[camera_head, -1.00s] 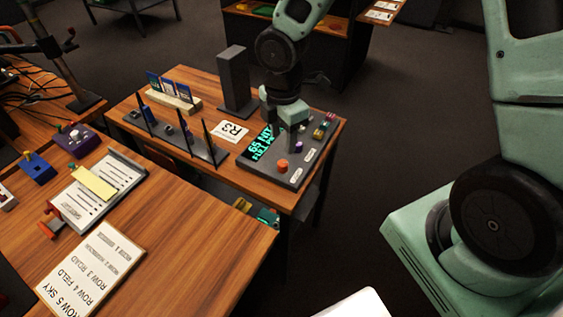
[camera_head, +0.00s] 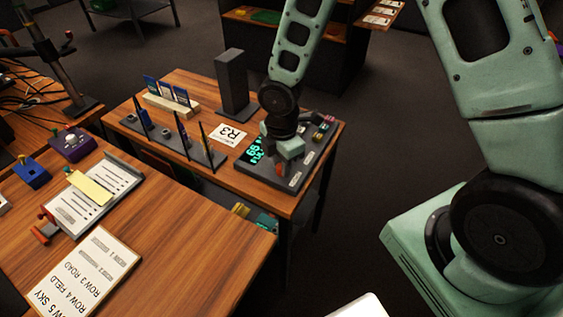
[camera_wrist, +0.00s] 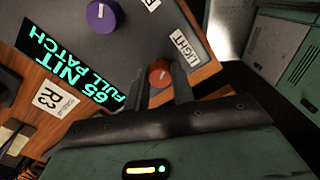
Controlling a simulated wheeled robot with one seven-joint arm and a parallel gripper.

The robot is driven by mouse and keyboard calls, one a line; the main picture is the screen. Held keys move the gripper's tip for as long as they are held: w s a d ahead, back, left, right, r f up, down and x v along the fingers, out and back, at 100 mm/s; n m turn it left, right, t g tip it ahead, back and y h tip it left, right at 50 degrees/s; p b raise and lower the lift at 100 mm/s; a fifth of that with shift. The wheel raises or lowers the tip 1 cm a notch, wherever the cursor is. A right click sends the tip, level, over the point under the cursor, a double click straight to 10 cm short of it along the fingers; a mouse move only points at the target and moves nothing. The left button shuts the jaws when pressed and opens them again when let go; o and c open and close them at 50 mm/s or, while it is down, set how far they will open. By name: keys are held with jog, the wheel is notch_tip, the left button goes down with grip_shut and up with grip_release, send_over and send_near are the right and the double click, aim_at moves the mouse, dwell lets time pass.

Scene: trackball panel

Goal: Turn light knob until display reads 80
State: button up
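The orange-red light knob (camera_wrist: 160,73) shows in the wrist view between my gripper's fingertips (camera_wrist: 160,82), beside the "LIGHT" label (camera_wrist: 185,45). The two fingers are apart, one on each side of the knob. Gaps seem to show, and I cannot tell whether they touch it. The display (camera_wrist: 75,65) reads "65 NIT FULL PATCH" in green. In the head view, my gripper (camera_head: 283,160) is over the near end of the dark panel (camera_head: 296,180) and hides most of the knob and part of the display (camera_head: 256,150).
A purple knob (camera_wrist: 101,16) sits on the same panel. An "R3" card (camera_head: 229,135) lies beside the panel. A dark upright block (camera_head: 232,85) and a rack with thin upright posts (camera_head: 172,138) stand on the table to the left.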

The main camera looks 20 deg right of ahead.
jog(key=shift+c, duration=1)
jog(key=shift+m, duration=0.3)
jog(key=m, duration=0.9)
jog(key=shift+a, duration=0.1)
jog(key=o, duration=1)
